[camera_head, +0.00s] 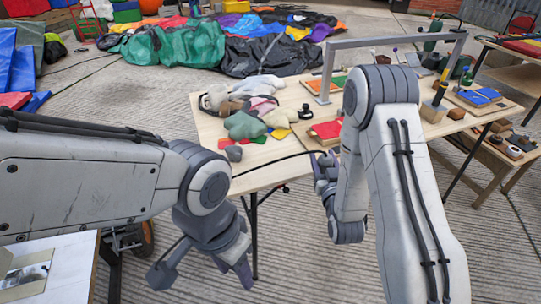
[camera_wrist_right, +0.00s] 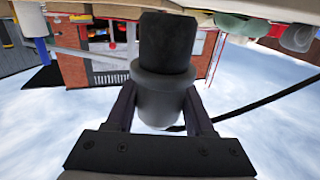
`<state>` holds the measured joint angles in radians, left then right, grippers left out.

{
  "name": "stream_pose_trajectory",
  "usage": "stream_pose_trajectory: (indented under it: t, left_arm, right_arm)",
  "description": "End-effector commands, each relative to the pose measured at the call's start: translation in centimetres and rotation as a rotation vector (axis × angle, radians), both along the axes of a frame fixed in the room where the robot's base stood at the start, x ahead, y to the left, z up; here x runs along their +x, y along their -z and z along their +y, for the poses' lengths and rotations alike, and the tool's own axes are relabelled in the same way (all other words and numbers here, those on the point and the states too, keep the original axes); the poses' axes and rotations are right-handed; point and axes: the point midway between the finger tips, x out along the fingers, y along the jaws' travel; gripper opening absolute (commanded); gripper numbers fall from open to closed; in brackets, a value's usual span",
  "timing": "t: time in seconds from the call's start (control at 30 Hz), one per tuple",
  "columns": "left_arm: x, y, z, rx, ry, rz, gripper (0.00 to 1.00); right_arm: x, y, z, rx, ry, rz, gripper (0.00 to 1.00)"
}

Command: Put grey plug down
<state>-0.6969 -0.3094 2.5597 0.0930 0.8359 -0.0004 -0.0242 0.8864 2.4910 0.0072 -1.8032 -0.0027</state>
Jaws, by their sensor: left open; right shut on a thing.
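The grey plug (camera_wrist_right: 160,100) has a wide grey collar and a darker round end, and fills the middle of the right wrist view. My right gripper (camera_wrist_right: 158,110) is shut on it, one finger on each side. In the head view my right gripper (camera_head: 325,172) is at the front edge of the wooden table (camera_head: 285,160). The plug is hard to make out there. A black cable (camera_head: 270,165) runs across the table's front corner to this gripper. My left gripper (camera_head: 205,272) is open and empty, low in front of the table and apart from it.
A heap of cloth pieces (camera_head: 245,125) lies on the table's left part. A second table (camera_head: 505,62) is at the far right. Bare wood shows near the front edge.

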Motion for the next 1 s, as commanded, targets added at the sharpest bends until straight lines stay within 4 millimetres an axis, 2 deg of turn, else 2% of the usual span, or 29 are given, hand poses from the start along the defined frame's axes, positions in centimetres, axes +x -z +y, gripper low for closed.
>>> stream_pose_trajectory:
  t: [0.3, 0.43, 0.57, 0.8, 1.0]
  left_arm:
    - [0.0, -0.1, 0.0, 0.0, 0.0, 0.0, 0.5]
    - [0.0, -0.1, 0.0, 0.0, 0.0, 0.0, 0.5]
    - [0.0, 0.0, 0.0, 0.0, 0.0, 0.0, 0.5]
    - [0.0, 0.0, 0.0, 0.0, 0.0, 0.0, 0.5]
    - [0.0, 0.1, 0.0, 0.0, 0.0, 0.0, 0.5]
  right_arm:
    - [1.7, -7.5, 2.7, 0.011, -0.1, -0.012, 0.0]
    - [1.9, -9.2, 3.9, 0.008, -0.131, -0.008, 0.0]
    - [2.7, -8.6, 5.5, 0.007, -0.144, -0.002, 0.0]
    - [5.6, -5.3, 10.2, 0.006, -0.147, -0.002, 0.0]
    - [7.6, -3.2, 13.2, 0.007, -0.143, -0.004, 0.0]
